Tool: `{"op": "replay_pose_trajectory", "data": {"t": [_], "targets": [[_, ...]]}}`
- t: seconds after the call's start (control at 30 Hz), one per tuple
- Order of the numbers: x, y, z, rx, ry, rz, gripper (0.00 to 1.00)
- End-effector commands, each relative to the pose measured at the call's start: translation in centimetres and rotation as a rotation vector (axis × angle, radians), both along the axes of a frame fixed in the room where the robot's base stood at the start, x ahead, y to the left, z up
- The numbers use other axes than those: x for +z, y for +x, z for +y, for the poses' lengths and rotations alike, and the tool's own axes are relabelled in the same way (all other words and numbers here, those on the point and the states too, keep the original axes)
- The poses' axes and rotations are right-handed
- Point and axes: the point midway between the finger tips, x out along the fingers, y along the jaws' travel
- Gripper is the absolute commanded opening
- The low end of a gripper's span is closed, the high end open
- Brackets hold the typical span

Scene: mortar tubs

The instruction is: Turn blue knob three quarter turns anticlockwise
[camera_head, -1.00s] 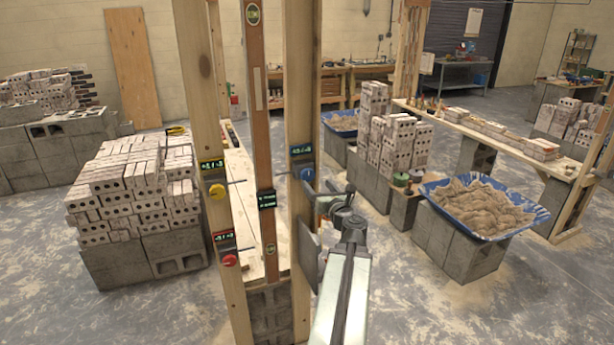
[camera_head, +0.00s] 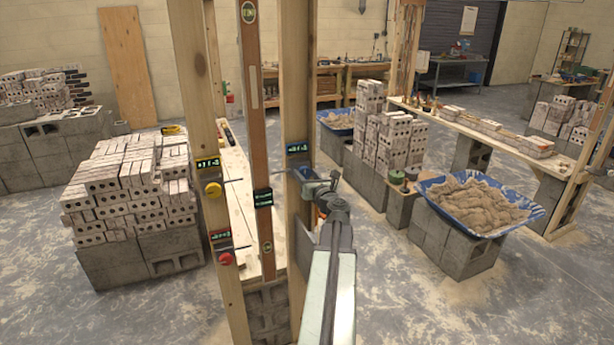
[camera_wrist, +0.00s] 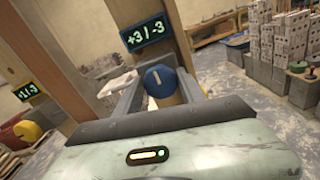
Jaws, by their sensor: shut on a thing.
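The blue knob (camera_wrist: 158,80) sits between my gripper's two fingers in the wrist view, below a small display reading +3/-3 (camera_wrist: 146,32) on a wooden post. A pale line on the knob's face points nearly straight up in that view, tilted slightly left. My gripper (camera_wrist: 160,88) is shut on the knob, one finger on each side. In the head view my gripper (camera_head: 306,184) reaches the right post (camera_head: 296,120) just under its display (camera_head: 297,148), and it largely hides the knob there.
A yellow knob (camera_head: 213,189) and a red knob (camera_head: 226,258) sit on the left post (camera_head: 190,70), under their own displays. A wooden level (camera_head: 252,110) stands between the posts. A blue tub of sand (camera_head: 490,200) rests on blocks at the right.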

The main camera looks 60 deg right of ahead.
Motion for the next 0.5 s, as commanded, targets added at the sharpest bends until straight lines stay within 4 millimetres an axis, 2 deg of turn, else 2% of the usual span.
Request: {"op": "replay_pose_trajectory", "data": {"t": [0.27,0.5], "targets": [[0.01,-0.21,0.13,-0.007,-0.051,0.038,0.06],[-0.03,-0.17,0.22,-0.006,-0.188,0.138,0.06]]}}
